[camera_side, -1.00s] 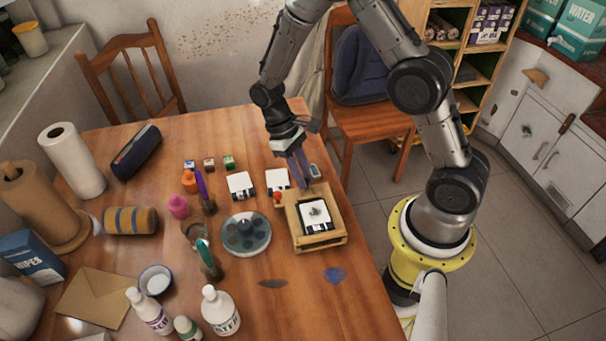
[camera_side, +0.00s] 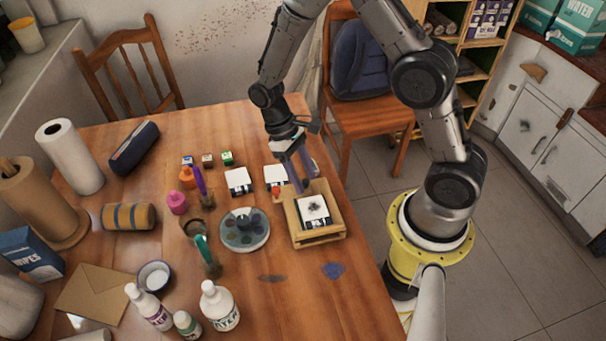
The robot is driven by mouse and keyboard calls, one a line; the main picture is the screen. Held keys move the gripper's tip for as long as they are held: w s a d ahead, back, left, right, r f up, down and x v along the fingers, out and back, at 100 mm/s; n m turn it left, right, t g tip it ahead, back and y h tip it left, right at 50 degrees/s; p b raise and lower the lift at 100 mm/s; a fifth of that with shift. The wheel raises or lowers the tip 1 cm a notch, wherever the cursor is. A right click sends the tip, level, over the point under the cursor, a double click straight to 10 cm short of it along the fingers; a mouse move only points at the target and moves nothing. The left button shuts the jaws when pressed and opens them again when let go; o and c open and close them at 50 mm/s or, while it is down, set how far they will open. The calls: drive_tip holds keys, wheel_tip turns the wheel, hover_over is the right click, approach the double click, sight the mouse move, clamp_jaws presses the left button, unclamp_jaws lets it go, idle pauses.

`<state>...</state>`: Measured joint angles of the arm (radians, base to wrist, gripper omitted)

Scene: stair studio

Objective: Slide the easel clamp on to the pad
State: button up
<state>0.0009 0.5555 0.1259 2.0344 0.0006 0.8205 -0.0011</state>
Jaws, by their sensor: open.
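The wooden easel (camera_side: 338,228) is a low box-like frame on the right part of the table. A white pad (camera_side: 313,212) with a dark mark lies in it. My gripper (camera_side: 305,186) is open, pointing down at the easel's far edge, just behind the pad. Its long bluish fingers stand apart, and I see nothing held between them. I cannot pick out the clamp clearly; the fingers cover part of the far edge. A small red knob (camera_side: 275,190) shows by the easel's far left corner. I cannot tell whether the fingers touch the easel.
White cards (camera_side: 239,181) and a round paint palette (camera_side: 244,238) lie left of the easel.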

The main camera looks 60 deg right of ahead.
drive_tip(key=shift+w+r, duration=0.1)
drive_tip(key=v, duration=1.3)
drive_tip(key=shift+r, duration=0.3)
drive_tip(key=s+r+t, duration=0.5)
drive_tip(key=s+r, duration=0.3)
drive_tip(key=r, duration=0.5)
drive_tip(key=s+f+t, duration=0.1)
drive_tip(key=s+t, duration=0.4)
drive_tip(key=s, duration=0.5)
drive_tip(key=shift+s, duration=0.3)
